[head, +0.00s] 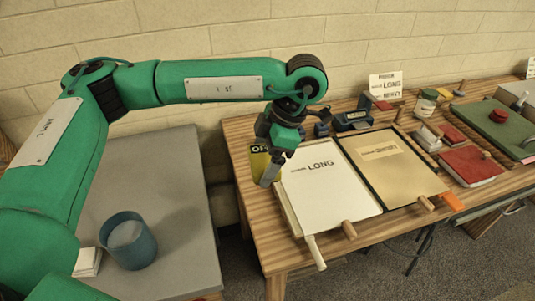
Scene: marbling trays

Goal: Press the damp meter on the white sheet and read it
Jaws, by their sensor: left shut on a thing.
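My left gripper (274,160) points down at the left edge of the white sheet. It is shut on a slim grey thing (269,174), apparently the damp meter; its jaws partly hide it. The lower end is beside the sheet's upper left edge, and I cannot tell whether it touches anything. The white sheet (325,205), marked LONG, lies flat on the wooden table. No reading can be made out. My right gripper is not in view.
A yellow and black printed item (257,164) is just behind the jaws. A tan sheet (388,172) in a dark frame lies right of the white one. A blue cup (128,243) is on the grey table (185,190).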

